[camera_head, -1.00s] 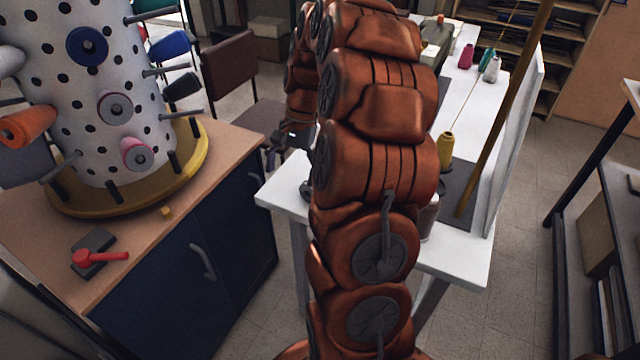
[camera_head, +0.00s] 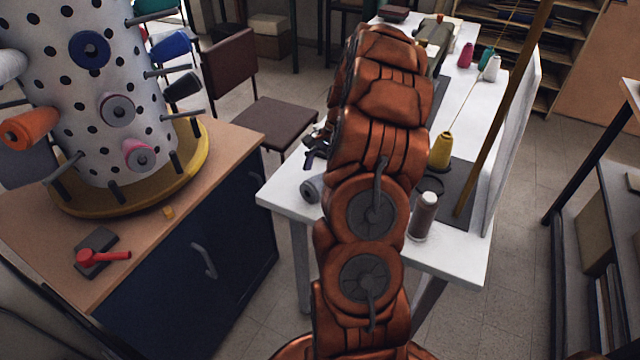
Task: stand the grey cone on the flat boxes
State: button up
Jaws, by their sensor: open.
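A grey cone (camera_head: 312,189) lies on its side on the white table (camera_head: 283,192), near its left front edge; my arm hides part of it. My gripper (camera_head: 309,160) shows as dark fingers left of my arm, just above and behind the cone in the picture. It is open and seems apart from the cone; its far side is hidden. A dark red-brown flat stack (camera_head: 395,14), perhaps the flat boxes, sits at the table's far end.
A grey-brown spool (camera_head: 424,217) and a yellow cone (camera_head: 441,151) stand right of my arm. Pink (camera_head: 466,55) and white (camera_head: 492,68) cones stand farther back. A slanted pole (camera_head: 500,110) and panel border the right. A pegged drum (camera_head: 95,140) stands left.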

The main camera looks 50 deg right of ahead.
aim_at(319, 178)
jog(key=x, duration=0.1)
jog(key=p+x, duration=0.1)
jog(key=x, duration=0.1)
jog(key=shift+w+a, duration=0.15)
jog(key=shift+a, duration=0.2)
jog(key=shift+a+f, duration=0.1)
jog(key=shift+f, duration=0.4)
jog(key=c, duration=1.4)
jog(key=shift+r, duration=0.1)
jog(key=shift+r+b, duration=0.35)
jog(key=shift+r, duration=0.5)
jog(key=shift+a+r+b, duration=0.25)
jog(key=shift+r+b, duration=0.05)
jog(key=shift+r, duration=0.55)
jog(key=s+a+r+b, duration=0.1)
jog(key=s+a+b, duration=0.2)
jog(key=s+a, duration=0.6)
jog(key=a, duration=0.3)
jog(key=shift+a+r, duration=0.2)
jog(key=shift+a, duration=0.05)
jog(key=shift+s, duration=0.15)
